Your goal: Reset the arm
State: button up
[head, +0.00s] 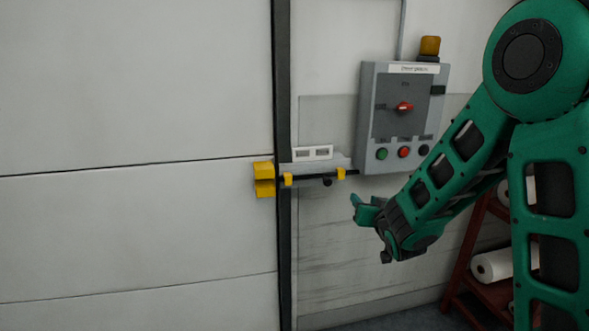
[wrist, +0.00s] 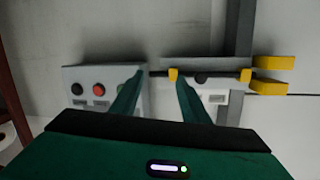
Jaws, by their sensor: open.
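My green arm reaches in from the right in the head view, and my gripper (head: 362,207) hangs in the air below and right of the door latch. In the wrist view my gripper (wrist: 158,92) shows two green fingers spread apart with nothing held between them. The latch (head: 315,170) has a black bolt with yellow brackets and a small black knob; it also shows in the wrist view (wrist: 205,78). A yellow catch (head: 264,180) sits at the door's edge, and the bolt's tip appears close to it. Whether a finger touches the latch cannot be told.
A grey control box (head: 405,118) with a red rotary switch and several buttons is on the wall, partly behind my arm. An amber lamp (head: 430,46) tops it. A red rack (head: 490,245) with white rolls (head: 497,264) stands at lower right. The pale door (head: 135,220) fills the left.

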jog(key=s+d+f+m+g+h, duration=0.3)
jog(key=s+d+g, duration=0.5)
jog(key=s+d, duration=0.9)
jog(key=s+a+r+m+g+y, duration=0.1)
jog(key=s+g+y, duration=0.2)
jog(key=s, duration=2.5)
jog(key=g, duration=0.4)
jog(key=shift+a+r+m+g, duration=0.2)
jog(key=shift+a+m+g, duration=0.1)
jog(key=shift+a+g, duration=0.1)
jog(key=shift+w+f, duration=0.25)
jog(key=shift+w, duration=0.45)
